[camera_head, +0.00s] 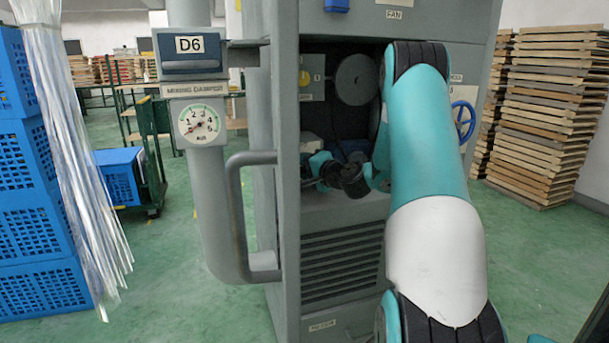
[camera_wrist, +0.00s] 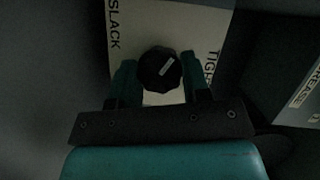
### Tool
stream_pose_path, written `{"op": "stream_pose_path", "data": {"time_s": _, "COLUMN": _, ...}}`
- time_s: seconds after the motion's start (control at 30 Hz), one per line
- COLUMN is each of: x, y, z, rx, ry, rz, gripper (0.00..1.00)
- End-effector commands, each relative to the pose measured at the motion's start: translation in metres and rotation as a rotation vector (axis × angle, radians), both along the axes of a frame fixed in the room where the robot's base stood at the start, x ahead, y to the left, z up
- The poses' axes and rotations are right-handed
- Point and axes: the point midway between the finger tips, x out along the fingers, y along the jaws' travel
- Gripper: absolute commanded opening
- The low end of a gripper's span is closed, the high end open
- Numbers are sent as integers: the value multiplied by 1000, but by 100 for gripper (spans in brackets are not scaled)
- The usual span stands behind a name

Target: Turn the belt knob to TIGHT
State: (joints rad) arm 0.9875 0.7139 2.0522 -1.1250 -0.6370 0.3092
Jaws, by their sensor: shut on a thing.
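The belt knob (camera_wrist: 152,62) is black with a short white mark, and sits on a pale plate (camera_wrist: 180,18) in the wrist view. The word SLACK is printed left of the knob and TIGHT, partly hidden by a finger, to its right. The white mark slants up and to the right, between the two words. My gripper (camera_wrist: 158,72) has one teal finger on each side of the knob and is shut on it. In the head view my gripper (camera_head: 316,168) is inside the dark cabinet opening, and the knob cannot be made out.
The grey cabinet's opening (camera_head: 340,120) surrounds my arm's end. A round disc (camera_head: 355,79) hangs above it inside. A GREASE label (camera_wrist: 308,88) is right of the plate. A grey pipe handle (camera_head: 234,205) stands left of the opening, and a blue handwheel (camera_head: 463,122) to the right.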

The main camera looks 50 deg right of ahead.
Motion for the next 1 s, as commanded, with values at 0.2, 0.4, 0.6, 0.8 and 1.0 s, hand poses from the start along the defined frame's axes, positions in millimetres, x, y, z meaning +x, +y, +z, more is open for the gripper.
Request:
{"op": "stream_pose_path", "data": {"time_s": 0.2, "x": -1, "y": -1, "z": -5, "rx": 177, "ry": -108, "rz": -2, "gripper": 20}}
{"op": "stream_pose_path", "data": {"time_s": 0.4, "x": -1, "y": -1, "z": -7, "rx": 339, "ry": -206, "rz": -3, "gripper": 20}}
{"op": "stream_pose_path", "data": {"time_s": 0.6, "x": 0, "y": -1, "z": -9, "rx": 499, "ry": -306, "rz": -3, "gripper": 20}}
{"op": "stream_pose_path", "data": {"time_s": 0.8, "x": 0, "y": 0, "z": -11, "rx": 649, "ry": -399, "rz": -2, "gripper": 20}}
{"op": "stream_pose_path", "data": {"time_s": 1.0, "x": 1, "y": 0, "z": -9, "rx": 768, "ry": -472, "rz": -4, "gripper": 20}}
